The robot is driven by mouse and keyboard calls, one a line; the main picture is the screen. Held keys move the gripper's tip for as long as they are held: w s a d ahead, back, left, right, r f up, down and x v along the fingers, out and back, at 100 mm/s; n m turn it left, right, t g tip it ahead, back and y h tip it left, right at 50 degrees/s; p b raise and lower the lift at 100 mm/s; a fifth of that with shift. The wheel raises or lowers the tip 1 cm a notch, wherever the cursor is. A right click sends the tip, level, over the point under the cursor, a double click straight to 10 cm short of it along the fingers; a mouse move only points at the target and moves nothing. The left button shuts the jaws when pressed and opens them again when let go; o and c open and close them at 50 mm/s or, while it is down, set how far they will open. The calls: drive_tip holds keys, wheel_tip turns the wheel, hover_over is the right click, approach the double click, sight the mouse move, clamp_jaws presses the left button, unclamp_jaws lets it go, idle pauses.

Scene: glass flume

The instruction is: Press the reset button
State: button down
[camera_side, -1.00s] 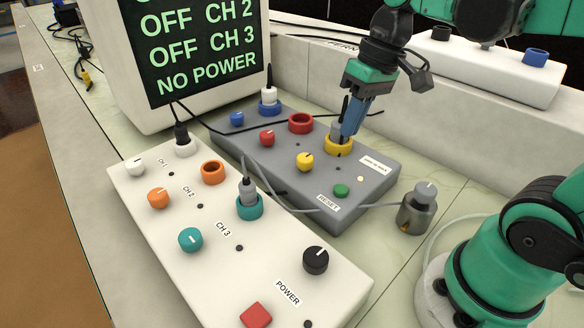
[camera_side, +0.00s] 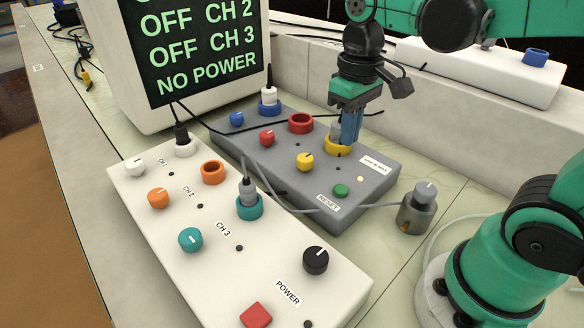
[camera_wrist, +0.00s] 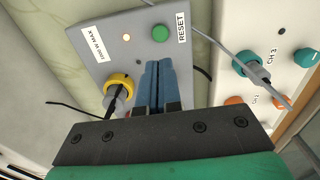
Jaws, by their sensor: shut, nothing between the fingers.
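The green reset button (camera_side: 341,190) sits on the grey box (camera_side: 272,165) beside a RESET label. It also shows in the wrist view (camera_wrist: 160,33), beyond my fingertips and uncovered. My gripper (camera_side: 347,143) points down over the grey box, with its blue fingers beside the yellow socket (camera_side: 330,147). The fingers (camera_wrist: 158,63) are together and empty in the wrist view, apart from the button. Whether the fingertips touch the box top is hard to tell.
A plug with a black cable stands in the yellow socket (camera_wrist: 119,82). Yellow (camera_side: 305,161) and red knobs are nearby. A grey cable crosses between the grey box and the white panel (camera_side: 270,265). A metal cylinder (camera_side: 416,212) stands to the right. The monitor (camera_side: 190,60) reads NO POWER.

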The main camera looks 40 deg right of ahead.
sight(341, 188)
wheel_tip(341, 188, down, 9)
drive_tip(key=shift+f, duration=0.15)
idle(0.4)
drive_tip(key=shift+f, duration=0.95)
wheel_tip(341, 188, up, 14)
drive_tip(key=shift+r, duration=0.25)
idle(0.4)
idle(0.5)
